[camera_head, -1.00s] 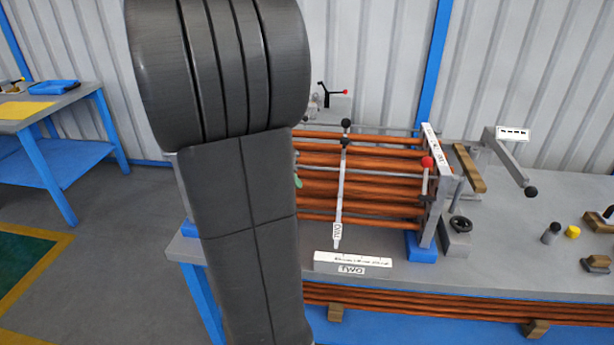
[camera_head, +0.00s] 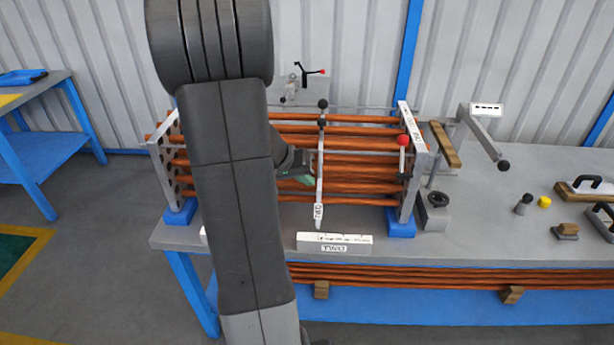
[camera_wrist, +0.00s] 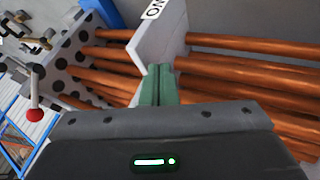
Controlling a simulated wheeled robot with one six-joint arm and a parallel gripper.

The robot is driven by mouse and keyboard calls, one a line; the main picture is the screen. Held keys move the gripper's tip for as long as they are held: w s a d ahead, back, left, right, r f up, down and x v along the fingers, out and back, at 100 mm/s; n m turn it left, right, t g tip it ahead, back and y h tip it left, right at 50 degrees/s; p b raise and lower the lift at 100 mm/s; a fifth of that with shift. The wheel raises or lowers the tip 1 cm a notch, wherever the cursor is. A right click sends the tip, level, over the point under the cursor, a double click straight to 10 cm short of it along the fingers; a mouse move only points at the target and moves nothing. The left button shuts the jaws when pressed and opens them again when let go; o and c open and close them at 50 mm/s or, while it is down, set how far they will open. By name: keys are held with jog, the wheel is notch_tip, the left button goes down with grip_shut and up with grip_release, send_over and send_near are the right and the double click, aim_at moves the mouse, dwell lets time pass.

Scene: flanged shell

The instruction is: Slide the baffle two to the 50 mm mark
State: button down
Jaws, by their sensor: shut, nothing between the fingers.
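Baffle two (camera_head: 319,170) is a thin grey upright plate with a black knob on top and a TWO label low on its front. It stands across the copper tubes, between the perforated left end plate (camera_head: 166,165) and the right end plate (camera_head: 415,150). A white scale (camera_head: 335,238) marked TWO lies in front; its numbers are too small to read. My gripper (camera_head: 308,180) is shut and empty, just left of the baffle. In the wrist view its green fingers (camera_wrist: 160,72) overlap the lower edge of the baffle plate (camera_wrist: 160,42); I cannot tell whether they touch.
A red-knobbed lever (camera_head: 402,142) stands by the right end plate. A clamp arm with a black knob (camera_head: 503,165) is farther right. Copper tubes (camera_wrist: 240,90) run close around my fingers. Small tools lie on the bench's right side.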

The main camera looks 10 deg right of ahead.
jog(key=shift+d, duration=0.2)
jog(key=shift+s+d+b, duration=0.2)
jog(key=shift+d+b, duration=0.35)
jog(key=shift+b, duration=0.05)
jog(key=shift+s+d+b, duration=0.2)
jog(key=shift+d+b, duration=0.35)
jog(key=shift+b, duration=0.05)
jog(key=shift+a, duration=0.1)
